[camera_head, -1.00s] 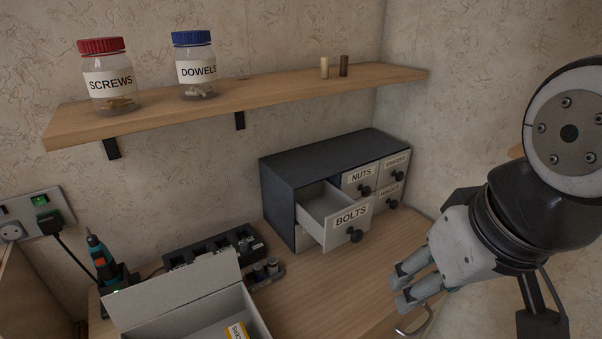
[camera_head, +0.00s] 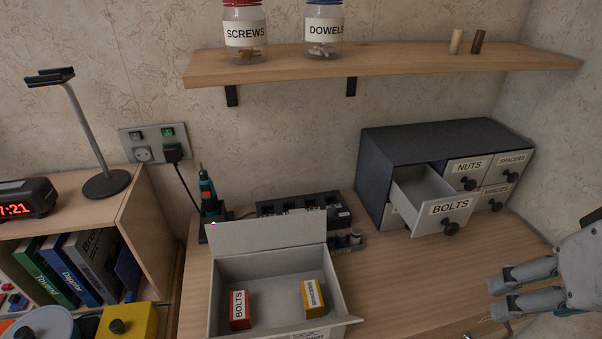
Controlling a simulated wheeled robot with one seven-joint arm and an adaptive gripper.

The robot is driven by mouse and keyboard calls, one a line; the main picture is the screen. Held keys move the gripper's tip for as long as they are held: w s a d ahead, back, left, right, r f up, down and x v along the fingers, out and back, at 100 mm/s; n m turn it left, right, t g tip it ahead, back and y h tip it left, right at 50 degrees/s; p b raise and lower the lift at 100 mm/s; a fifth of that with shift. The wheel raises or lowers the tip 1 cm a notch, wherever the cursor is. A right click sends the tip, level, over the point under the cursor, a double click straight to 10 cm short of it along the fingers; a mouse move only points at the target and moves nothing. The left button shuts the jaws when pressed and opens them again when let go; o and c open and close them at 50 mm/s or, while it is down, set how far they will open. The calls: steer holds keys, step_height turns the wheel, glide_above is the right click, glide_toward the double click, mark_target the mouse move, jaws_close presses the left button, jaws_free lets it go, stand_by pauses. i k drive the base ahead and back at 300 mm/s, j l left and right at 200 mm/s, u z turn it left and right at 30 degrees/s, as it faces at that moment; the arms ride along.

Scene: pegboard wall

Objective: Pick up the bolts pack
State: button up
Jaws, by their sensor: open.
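The bolts pack (camera_head: 240,309) is a small red box with a white "BOLTS" label. It stands inside the open grey box (camera_head: 217,283), at its front left. A yellow pack (camera_head: 313,298) with a label stands in the same box, to the right of the bolts pack. My gripper (camera_head: 494,296) is at the right edge, open and empty, over the right end of the workbench and well to the right of the box. The drawer labelled BOLTS (camera_head: 450,207) is pulled out of the dark cabinet (camera_head: 430,140); its visible inside looks empty.
The box's lid (camera_head: 266,236) stands up at its back. A black organiser (camera_head: 300,205) and a screwdriver in a stand (camera_head: 208,195) are behind it. A shelf (camera_head: 400,65) with jars hangs above. Bare workbench (camera_head: 400,280) lies between box and gripper.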

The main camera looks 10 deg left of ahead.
mark_target(240, 314)
steer(key=l+u, duration=0.1)
steer(key=u, duration=0.7)
steer(key=k+j, duration=0.05)
